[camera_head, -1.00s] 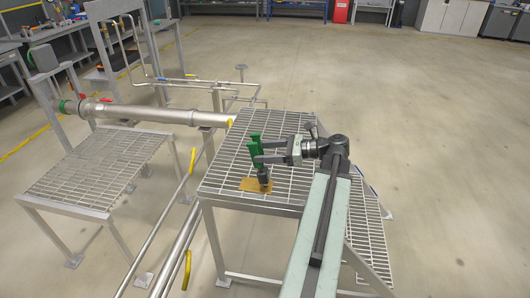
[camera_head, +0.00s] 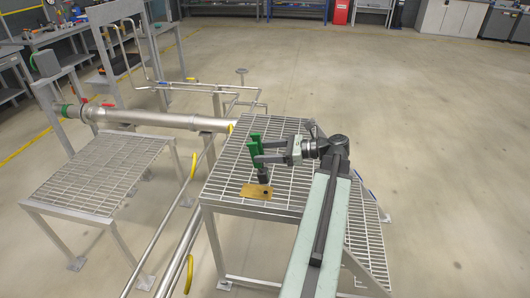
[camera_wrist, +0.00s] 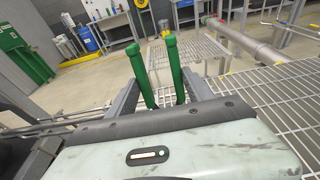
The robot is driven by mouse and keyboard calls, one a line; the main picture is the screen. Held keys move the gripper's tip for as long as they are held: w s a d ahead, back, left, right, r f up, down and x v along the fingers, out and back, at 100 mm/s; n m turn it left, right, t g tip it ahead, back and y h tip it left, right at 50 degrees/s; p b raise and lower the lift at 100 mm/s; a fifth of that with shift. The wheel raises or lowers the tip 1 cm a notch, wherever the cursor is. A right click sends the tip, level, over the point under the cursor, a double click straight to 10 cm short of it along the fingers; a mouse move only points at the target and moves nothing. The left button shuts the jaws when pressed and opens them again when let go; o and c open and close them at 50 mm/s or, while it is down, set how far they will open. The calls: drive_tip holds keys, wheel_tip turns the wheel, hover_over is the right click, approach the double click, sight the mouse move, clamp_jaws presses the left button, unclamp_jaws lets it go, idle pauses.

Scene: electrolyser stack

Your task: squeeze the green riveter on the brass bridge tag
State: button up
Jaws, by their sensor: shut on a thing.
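The green riveter (camera_head: 256,150) is upright in my gripper (camera_head: 262,152), with its dark nose pointing down. In the wrist view its two green handles (camera_wrist: 140,76) stand between my gripper's grey fingers (camera_wrist: 157,98), spread apart with a gap at the top. My gripper is shut on the riveter. The brass bridge tag (camera_head: 256,191) lies flat on the grating near its front edge. The riveter's nose appears just behind and above the tag, apart from it. A small dark spot shows near the tag's right end.
The raised grating platform (camera_head: 285,183) has clear space around the tag. Steel pipes and railings with yellow handles (camera_head: 188,272) run along its left side. A lower grating (camera_head: 95,178) stands further left. The floor at right is open.

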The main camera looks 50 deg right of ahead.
wheel_tip(320, 180, up, 6)
drive_tip(key=p, duration=0.4)
drive_tip(key=shift+f+p, duration=0.2)
drive_tip(key=shift+p, duration=0.2)
